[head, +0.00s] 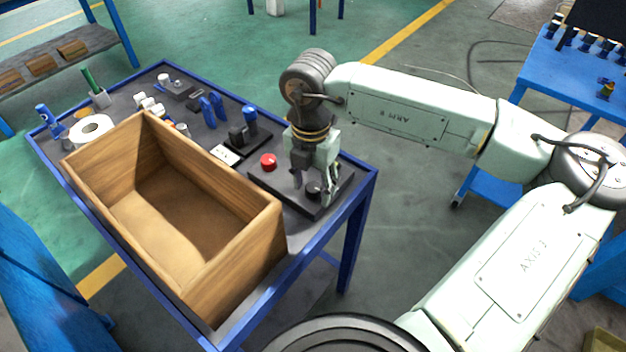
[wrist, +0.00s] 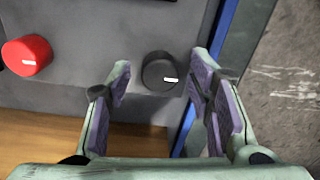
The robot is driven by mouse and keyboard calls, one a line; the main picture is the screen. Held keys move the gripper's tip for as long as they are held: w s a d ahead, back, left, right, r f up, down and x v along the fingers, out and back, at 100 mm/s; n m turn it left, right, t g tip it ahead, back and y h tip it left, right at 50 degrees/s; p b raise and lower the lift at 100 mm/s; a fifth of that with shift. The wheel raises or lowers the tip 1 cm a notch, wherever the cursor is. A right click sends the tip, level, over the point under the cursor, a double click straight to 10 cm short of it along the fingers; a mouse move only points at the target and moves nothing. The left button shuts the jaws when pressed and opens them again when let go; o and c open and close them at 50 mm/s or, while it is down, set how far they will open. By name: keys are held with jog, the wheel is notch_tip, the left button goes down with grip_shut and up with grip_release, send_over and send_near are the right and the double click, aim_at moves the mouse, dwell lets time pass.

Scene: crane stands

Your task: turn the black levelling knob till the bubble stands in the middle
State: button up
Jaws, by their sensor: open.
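The black levelling knob (head: 313,188) is a short round knob with a white mark, on a dark plate near the table's right corner. In the wrist view the black knob (wrist: 160,72) shows between the two fingertips, nearer the right one. My gripper (head: 316,186) points down over it, open and empty, with a gap on each side of the knob. I cannot tell whether the fingertips reach down to its height. A red knob (wrist: 27,54) is left of it and also shows in the head view (head: 268,161). I cannot make out a bubble in either view.
A large open wooden box (head: 262,235) stands close to the plate, on the near side. A roll of white tape (head: 91,129), blue clamps and small parts lie farther back. The blue table edge (wrist: 222,50) runs close by on the right.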

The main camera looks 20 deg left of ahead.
jog(key=shift+c, duration=0.3)
grip_shut()
dwell(0.4)
